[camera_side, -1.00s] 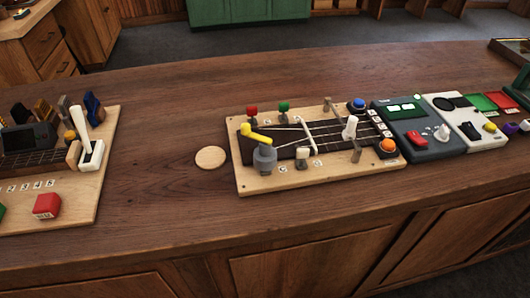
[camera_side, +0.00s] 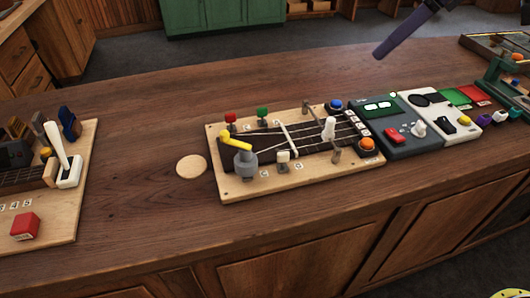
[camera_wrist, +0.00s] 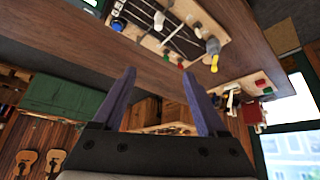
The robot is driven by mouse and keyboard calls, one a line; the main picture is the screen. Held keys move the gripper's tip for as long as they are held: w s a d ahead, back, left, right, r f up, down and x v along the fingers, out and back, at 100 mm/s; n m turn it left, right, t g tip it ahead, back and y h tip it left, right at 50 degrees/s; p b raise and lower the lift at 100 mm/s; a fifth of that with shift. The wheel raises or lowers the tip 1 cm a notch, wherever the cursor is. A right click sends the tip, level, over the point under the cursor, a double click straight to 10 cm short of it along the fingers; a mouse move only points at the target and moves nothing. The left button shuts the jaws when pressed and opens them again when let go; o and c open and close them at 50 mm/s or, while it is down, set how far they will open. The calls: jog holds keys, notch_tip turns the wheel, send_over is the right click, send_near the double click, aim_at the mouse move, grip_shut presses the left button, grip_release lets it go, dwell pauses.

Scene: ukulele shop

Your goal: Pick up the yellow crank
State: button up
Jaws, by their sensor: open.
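In the wrist view the yellow crank (camera_wrist: 214,65) shows upper right, beside the grey cylinder (camera_wrist: 212,46). My gripper (camera_wrist: 157,80) has its two purple fingers spread apart with nothing between them. In the side view a purple finger of my gripper (camera_side: 408,32) hangs at the top right, well apart from the crank.
A red knob (camera_side: 231,117), a green knob (camera_side: 262,112) and a white knob (camera_side: 283,157) stand near the crank. A white lever (camera_side: 328,128) stands farther right. A round wooden disc (camera_side: 191,166) lies left of the board. A second board (camera_side: 75,200) is at far left.

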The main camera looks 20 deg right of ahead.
jog(key=w+a+f+n+g, duration=0.1)
jog(key=w+a+f+n, duration=0.15)
jog(key=a, duration=0.75)
jog(key=g, duration=0.2)
send_near(249, 146)
jog(key=shift+n+t+y, duration=0.3)
jog(key=shift+n, duration=0.15)
jog(key=x, duration=1.2)
jog(key=shift+s+d+f, duration=0.15)
jog(key=shift+f, duration=0.3)
grip_shut()
